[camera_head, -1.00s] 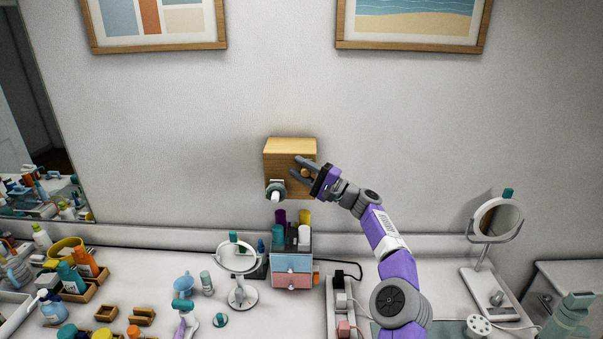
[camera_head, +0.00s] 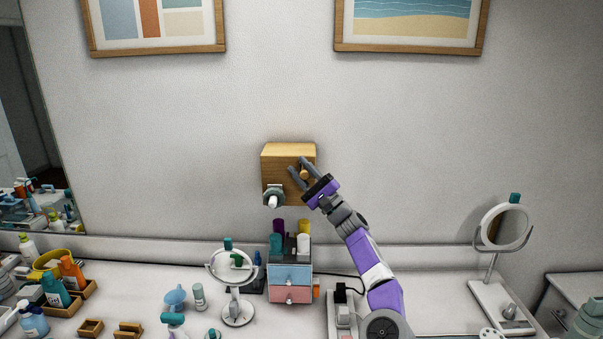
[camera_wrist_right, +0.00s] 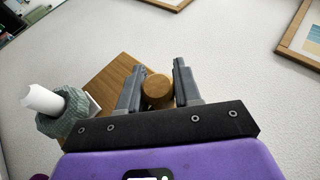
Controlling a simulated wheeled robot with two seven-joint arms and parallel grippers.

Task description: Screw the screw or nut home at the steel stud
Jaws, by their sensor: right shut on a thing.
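A wooden box (camera_head: 285,155) is fixed to the wall. A grey-green faceted nut (camera_head: 274,191) sits at its lower left, with a pale stud (camera_head: 273,202) sticking out through it. In the wrist view the nut (camera_wrist_right: 62,112) and the whitish stud (camera_wrist_right: 40,99) are left of my fingers and apart from them. My right gripper (camera_head: 298,165) is at the front of the box, shut on a round wooden knob (camera_head: 304,175). In the wrist view the knob (camera_wrist_right: 157,90) lies between the two grey fingers. My left gripper is not in view.
Below the box stands a small drawer unit (camera_head: 290,283) with bottles on top. A round mirror (camera_head: 233,265) is left of it, another mirror (camera_head: 502,230) at the right. Bottles and trays crowd the left of the counter. The wall around the box is clear.

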